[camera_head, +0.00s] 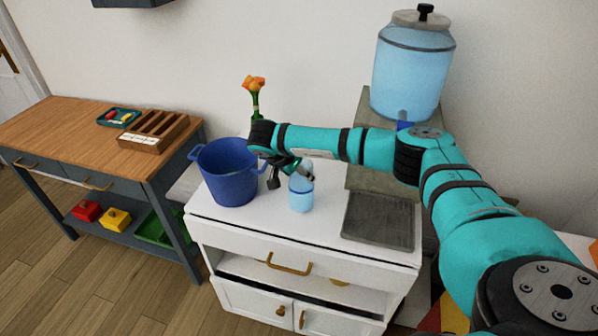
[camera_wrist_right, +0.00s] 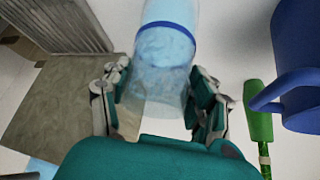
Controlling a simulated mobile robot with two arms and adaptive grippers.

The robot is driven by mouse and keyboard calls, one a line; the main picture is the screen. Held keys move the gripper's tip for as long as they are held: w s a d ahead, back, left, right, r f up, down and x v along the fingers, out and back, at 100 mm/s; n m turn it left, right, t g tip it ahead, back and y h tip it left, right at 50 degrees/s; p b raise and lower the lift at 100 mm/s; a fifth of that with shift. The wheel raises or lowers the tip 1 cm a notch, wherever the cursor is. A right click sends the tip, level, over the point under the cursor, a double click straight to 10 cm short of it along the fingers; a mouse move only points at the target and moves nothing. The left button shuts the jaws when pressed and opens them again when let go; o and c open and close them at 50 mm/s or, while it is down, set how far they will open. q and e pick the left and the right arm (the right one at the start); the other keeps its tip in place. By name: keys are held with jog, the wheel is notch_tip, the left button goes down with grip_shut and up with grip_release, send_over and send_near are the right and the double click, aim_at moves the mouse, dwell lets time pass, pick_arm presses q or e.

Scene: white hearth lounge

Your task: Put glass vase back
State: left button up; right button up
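The glass vase (camera_head: 301,194) is a clear, light-blue tumbler shape standing on the white cabinet top (camera_head: 325,222), right of the blue bucket. In the right wrist view, the vase (camera_wrist_right: 165,55) has a dark blue band and lies between the fingers. My right gripper (camera_head: 290,172) reaches in from the right, with its fingers on either side of the vase's upper part. In the right wrist view, the gripper (camera_wrist_right: 160,100) has its fingers close to the glass; whether both press on it I cannot tell. My left gripper is not in view.
The blue bucket (camera_head: 230,178) stands close left of the vase. An orange flower (camera_head: 254,84) on a green stem rises behind it. A grey ridged tray (camera_head: 378,222) lies to the right. A large water dispenser (camera_head: 412,75) stands behind on a grey stand. The cabinet front is clear.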

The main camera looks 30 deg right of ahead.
jog(key=o, duration=0.4)
jog(key=shift+o, duration=0.2)
jog(key=b+v, duration=0.2)
jog(key=v, duration=1)
jog(key=shift+a+r, duration=0.1)
